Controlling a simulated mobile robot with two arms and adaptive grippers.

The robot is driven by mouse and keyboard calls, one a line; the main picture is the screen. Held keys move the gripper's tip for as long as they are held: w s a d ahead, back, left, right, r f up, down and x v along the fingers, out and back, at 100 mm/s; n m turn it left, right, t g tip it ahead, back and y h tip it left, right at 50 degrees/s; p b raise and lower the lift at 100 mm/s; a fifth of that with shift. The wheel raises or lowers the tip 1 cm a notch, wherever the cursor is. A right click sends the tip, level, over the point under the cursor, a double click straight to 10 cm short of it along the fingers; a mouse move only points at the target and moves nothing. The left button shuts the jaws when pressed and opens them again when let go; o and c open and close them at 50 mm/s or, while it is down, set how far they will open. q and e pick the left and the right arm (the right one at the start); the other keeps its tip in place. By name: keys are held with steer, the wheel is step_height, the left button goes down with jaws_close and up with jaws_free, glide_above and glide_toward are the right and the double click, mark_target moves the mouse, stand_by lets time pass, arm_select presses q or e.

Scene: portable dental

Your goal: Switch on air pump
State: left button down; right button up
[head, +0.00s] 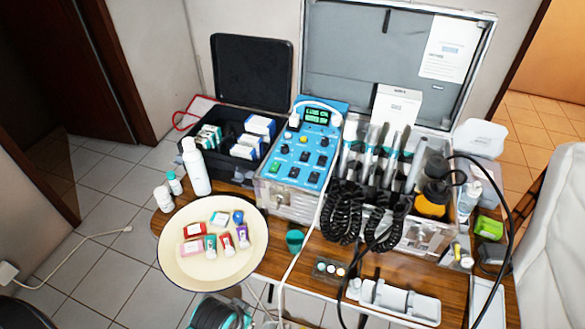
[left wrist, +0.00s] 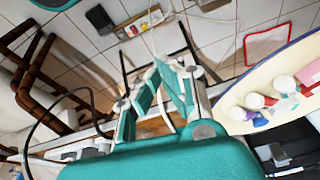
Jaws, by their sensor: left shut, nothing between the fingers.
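A blue control panel (head: 304,150) is set in a silver case left of the dental handpieces. It carries a lit green display (head: 317,116), dark knobs, several black switches and a green switch (head: 275,167) near its lower left corner. The labels are too small to read, so I cannot tell which control is for the air pump. My left gripper (left wrist: 168,72) has teal fingers, shut and empty, in the left wrist view. A teal and black part of my left arm shows at the bottom of the head view, below the panel and apart from it. My right gripper is not in view.
A cream round tray (head: 181,268) with small coloured items stands front left of the panel. A white bottle (head: 196,166) and a black open case (head: 232,115) are at its left. Coiled black hoses (head: 345,208) hang to the right. A white cable crosses the table front.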

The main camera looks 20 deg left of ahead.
mark_target(292, 180)
arm_select(q)
steer(key=w+r+t, duration=0.5)
steer(key=w+r, duration=0.7)
steer(key=w, duration=0.2)
steer(key=w+r+n+t, duration=0.1)
steer(key=w+r+t, duration=0.4)
steer(key=w+r, duration=0.7)
steer(key=shift+w+d+n+t, duration=0.2)
steer(key=shift+w+n+t, duration=0.15)
steer(key=shift+w, duration=0.85)
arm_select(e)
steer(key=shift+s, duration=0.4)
